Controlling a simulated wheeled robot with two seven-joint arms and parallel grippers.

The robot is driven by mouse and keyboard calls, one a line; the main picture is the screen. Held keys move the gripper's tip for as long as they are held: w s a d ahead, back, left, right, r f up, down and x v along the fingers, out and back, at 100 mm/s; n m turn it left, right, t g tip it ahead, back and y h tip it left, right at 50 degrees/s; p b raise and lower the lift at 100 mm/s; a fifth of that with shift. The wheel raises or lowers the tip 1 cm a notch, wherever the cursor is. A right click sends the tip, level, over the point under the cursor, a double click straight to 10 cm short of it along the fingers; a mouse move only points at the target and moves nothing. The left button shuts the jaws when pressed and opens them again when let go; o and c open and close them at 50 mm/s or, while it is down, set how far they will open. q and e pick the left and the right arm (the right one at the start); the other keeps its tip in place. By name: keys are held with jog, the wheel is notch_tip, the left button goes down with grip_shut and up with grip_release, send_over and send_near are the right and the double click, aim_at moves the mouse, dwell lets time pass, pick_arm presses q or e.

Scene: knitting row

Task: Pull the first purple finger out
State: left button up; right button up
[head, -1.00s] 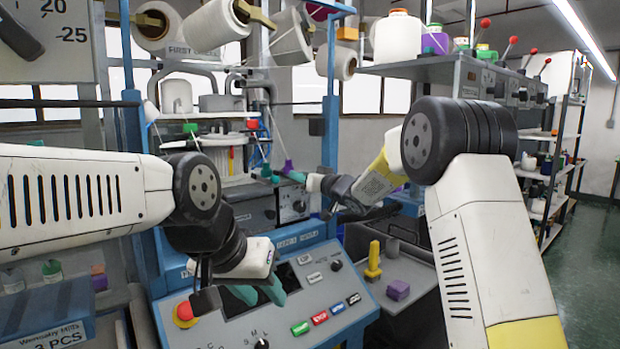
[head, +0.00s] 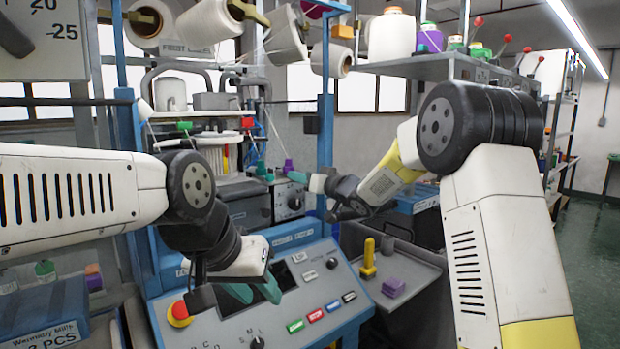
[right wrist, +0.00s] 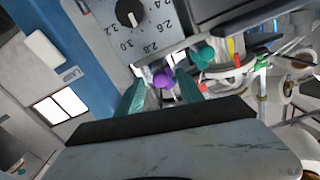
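A small purple finger (head: 289,165) sticks out at the front of the knitting machine, beside a teal finger (head: 262,168). My right gripper (head: 316,183) is close to the purple finger on its right. In the right wrist view, the purple finger (right wrist: 163,79) lies between the teal fingertips of my right gripper (right wrist: 160,80), with a visible gap on each side. It is unclear whether it is inside the jaws or just beyond. The teal finger (right wrist: 202,57) is to its right. My left gripper (head: 254,291) is open and empty above the control panel.
The sloped control panel (head: 210,327) with a red stop button (head: 180,311) lies under my left gripper. A blue post (head: 326,130) stands close to my right gripper.

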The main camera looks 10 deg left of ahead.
jog(key=shift+s+d, duration=0.1)
jog(key=v, duration=0.7)
jog(key=shift+s+d, duration=0.2)
jog(key=shift+s, duration=0.05)
jog(key=shift+d+r, duration=0.1)
